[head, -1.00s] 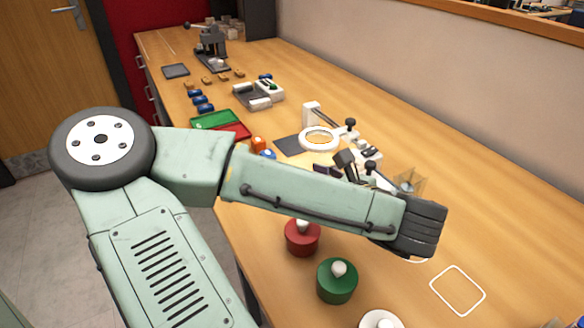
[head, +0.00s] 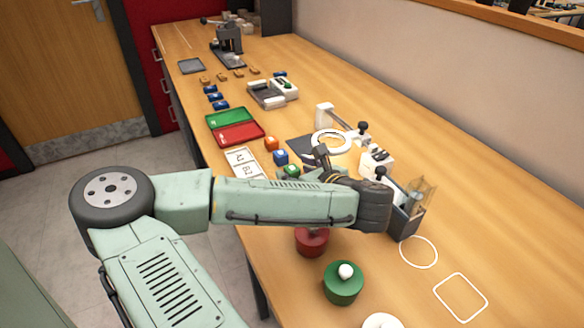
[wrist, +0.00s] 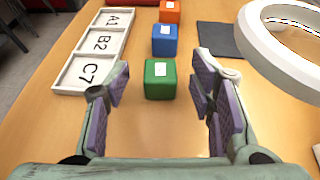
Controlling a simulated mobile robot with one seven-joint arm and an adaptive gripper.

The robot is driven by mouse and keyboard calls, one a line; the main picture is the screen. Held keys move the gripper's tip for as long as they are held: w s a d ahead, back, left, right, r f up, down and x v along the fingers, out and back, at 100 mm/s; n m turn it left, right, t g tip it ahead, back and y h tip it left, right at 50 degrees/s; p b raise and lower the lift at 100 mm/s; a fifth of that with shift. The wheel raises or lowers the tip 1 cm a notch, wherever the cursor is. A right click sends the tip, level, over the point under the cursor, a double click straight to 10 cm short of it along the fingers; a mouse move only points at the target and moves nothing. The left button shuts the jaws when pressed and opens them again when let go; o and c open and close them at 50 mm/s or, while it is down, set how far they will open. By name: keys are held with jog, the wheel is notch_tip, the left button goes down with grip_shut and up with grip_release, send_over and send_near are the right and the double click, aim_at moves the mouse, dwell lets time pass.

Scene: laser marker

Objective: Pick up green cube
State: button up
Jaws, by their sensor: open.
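The green cube (head: 291,171) stands on the wooden bench, partly hidden by my arm in the head view. In the wrist view the green cube (wrist: 160,80) has a white label on top and sits between and just beyond my fingertips. My gripper (wrist: 161,92) is open, with purple-padded fingers on either side and nothing held. In the head view my gripper is mostly hidden behind my own arm.
A blue cube (wrist: 165,41) and an orange cube (wrist: 170,11) stand behind the green one. A labelled white tray (wrist: 95,48) lies left. A white ring lamp (wrist: 285,40) overhangs at right, beside a dark mat (wrist: 220,40). Red (head: 312,242) and green (head: 343,284) round containers stand nearer.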

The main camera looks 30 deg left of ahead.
jog(key=shift+w+a+f, duration=0.15)
jog(key=shift+a+f, duration=0.05)
jog(key=shift+a, duration=0.15)
jog(key=c, duration=0.9)
